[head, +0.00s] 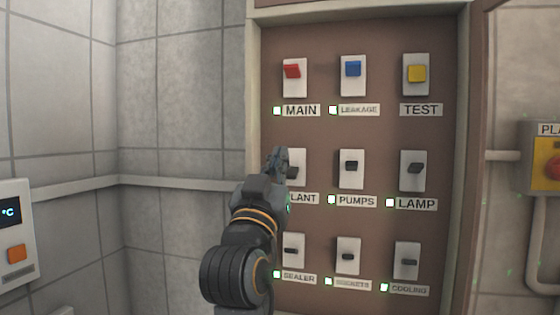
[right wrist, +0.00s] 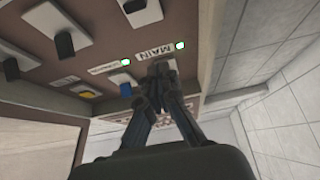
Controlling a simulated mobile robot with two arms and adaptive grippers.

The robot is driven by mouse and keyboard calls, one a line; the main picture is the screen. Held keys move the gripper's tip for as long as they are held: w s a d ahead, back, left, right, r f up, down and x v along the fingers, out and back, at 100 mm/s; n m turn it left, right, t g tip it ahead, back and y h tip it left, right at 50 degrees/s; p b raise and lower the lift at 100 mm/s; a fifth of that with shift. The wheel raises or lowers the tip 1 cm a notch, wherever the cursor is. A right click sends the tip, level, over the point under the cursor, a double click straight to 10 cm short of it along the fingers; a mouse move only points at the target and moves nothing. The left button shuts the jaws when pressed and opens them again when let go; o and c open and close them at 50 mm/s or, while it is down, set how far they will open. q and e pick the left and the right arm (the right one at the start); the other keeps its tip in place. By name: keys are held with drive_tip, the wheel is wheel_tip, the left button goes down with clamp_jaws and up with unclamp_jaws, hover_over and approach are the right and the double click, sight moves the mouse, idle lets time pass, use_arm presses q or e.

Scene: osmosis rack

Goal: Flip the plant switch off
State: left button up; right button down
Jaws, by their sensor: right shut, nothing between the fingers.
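The plant switch (head: 297,171) is a dark toggle on a white plate in the left column, middle row of the brown panel. Its left part is hidden behind my right gripper (head: 277,157), and its label, reading "LANT", is partly covered. A sliver of green shows beside the arm below it. The gripper is shut and empty, its tips pointing up in front of the plate's left edge; I cannot tell whether it touches. The right wrist view, upside down, shows the closed fingertips (right wrist: 160,72) near the MAIN label, and the plant toggle (right wrist: 134,5) at the top edge. My left gripper is out of view.
Red MAIN (head: 292,71), blue LEAKAGE (head: 352,69) and yellow TEST (head: 416,73) sit above. PUMPS (head: 351,166) and LAMP (head: 415,169) are to the right, with more toggles below. A raised frame (head: 253,90) edges the panel.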

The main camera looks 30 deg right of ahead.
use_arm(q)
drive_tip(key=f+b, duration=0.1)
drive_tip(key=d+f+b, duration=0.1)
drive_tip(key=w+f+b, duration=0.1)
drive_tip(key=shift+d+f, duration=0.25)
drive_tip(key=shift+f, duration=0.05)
use_arm(e)
wheel_tip(320, 180, down, 6)
drive_tip(key=s+a, duration=0.2)
drive_tip(key=shift+s+a, duration=0.3)
drive_tip(key=shift+a, duration=0.05)
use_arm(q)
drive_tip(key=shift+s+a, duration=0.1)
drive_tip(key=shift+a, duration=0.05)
use_arm(e)
drive_tip(key=shift+a, duration=0.1)
